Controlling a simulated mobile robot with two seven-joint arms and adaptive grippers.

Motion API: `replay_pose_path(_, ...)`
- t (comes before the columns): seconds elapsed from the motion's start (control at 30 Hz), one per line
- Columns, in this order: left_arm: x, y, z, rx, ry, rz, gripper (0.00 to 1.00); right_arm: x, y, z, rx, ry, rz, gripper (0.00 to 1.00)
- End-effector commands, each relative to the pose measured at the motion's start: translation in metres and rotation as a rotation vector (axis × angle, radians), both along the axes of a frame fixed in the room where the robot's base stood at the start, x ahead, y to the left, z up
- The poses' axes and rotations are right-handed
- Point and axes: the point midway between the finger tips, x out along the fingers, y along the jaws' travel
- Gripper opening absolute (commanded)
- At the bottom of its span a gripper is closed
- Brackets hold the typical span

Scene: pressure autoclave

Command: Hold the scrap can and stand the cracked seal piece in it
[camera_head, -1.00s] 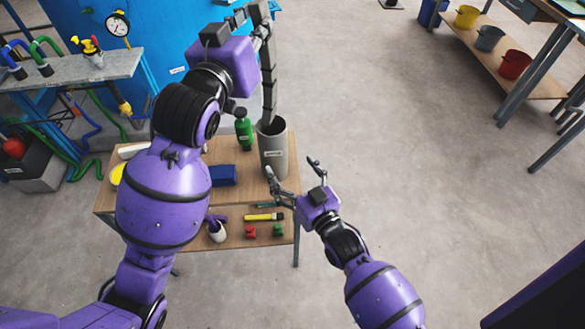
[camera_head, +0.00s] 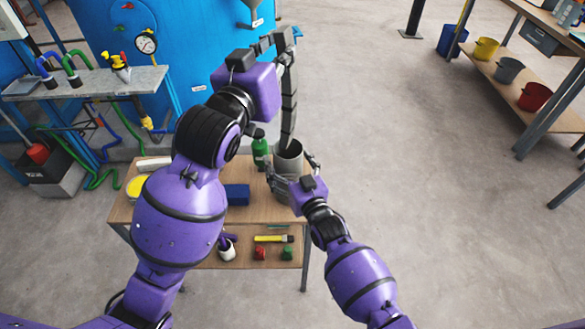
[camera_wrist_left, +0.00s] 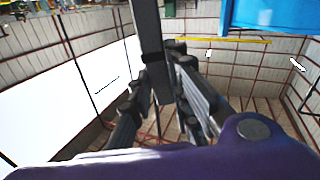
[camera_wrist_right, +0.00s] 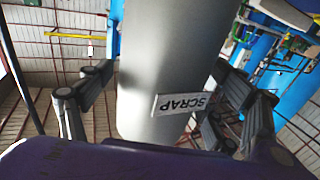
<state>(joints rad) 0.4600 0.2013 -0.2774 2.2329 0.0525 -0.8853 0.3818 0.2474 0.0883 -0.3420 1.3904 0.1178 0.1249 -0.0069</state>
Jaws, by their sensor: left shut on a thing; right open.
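The grey scrap can (camera_head: 287,163) stands upright on the small wooden table near its right edge. Its SCRAP label shows in the right wrist view, where the can (camera_wrist_right: 165,70) fills the middle. The cracked seal piece (camera_head: 289,105) is a long dark segmented strip, held nearly upright, its lower end at the can's mouth; the rim hides how deep it reaches. My left gripper (camera_head: 279,42) is shut on its upper part, also seen in the left wrist view (camera_wrist_left: 148,35). My right gripper (camera_head: 294,172) is open, its fingers on either side of the can.
A green bottle (camera_head: 260,152) stands just left of the can, and a blue block (camera_head: 237,194) lies nearby. A yellow-black tool (camera_head: 274,239), a red item (camera_head: 260,253) and a green item (camera_head: 287,253) lie on a lower level. The blue vessel (camera_head: 180,60) stands behind.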

Motion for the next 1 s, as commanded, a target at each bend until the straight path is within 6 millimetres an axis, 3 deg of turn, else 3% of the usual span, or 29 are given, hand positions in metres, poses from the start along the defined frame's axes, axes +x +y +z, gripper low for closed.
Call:
replay_pose_path(0.27, -0.0003, -0.0001, 0.0013, -0.001, -0.003, -0.001, 0.00, 0.0013, 0.0004, 0.0004, 0.000, -0.001, 0.000, 0.82)
replay_pose_path(0.67, -0.0002, 0.0000, 0.0012, -0.001, -0.003, -0.001, 0.00, 0.0011, 0.0004, 0.0004, 0.000, 0.000, 0.000, 0.30)
replay_pose_path(1.0, -0.0002, 0.0000, 0.0012, -0.001, -0.003, -0.001, 0.00, 0.0011, 0.0002, 0.0003, 0.000, 0.000, 0.000, 0.29)
